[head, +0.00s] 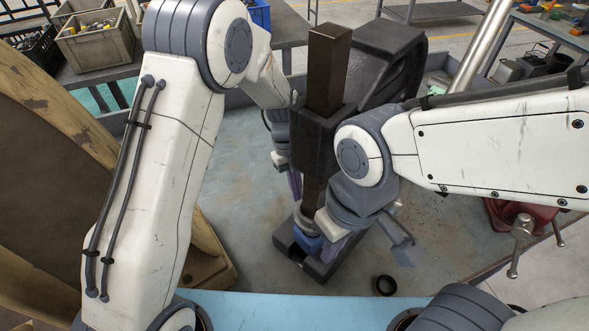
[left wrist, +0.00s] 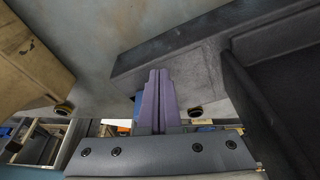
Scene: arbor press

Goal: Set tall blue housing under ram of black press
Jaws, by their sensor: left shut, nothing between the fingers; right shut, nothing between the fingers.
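The black press (head: 375,65) stands at the middle of the bench, with its brown ram (head: 327,70) upright. A blue housing (head: 308,243) is on the press base (head: 325,267), below the ram; the ram and my right gripper partly hide it, so its height and exact seating cannot be told. My left gripper (head: 294,184) is shut and empty, just left of the ram. Its purple fingers (left wrist: 158,100) are closed together in the left wrist view, near dark press parts. My right gripper (head: 333,246) is shut and empty, close beside the housing's right side; whether it touches cannot be told.
A black ring (head: 385,285) lies on the bench (head: 250,180) right of the press base. A worn yellow-brown frame (head: 205,250) stands at left. A red vise (head: 515,216) is at right. Crates (head: 97,42) stand behind at left.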

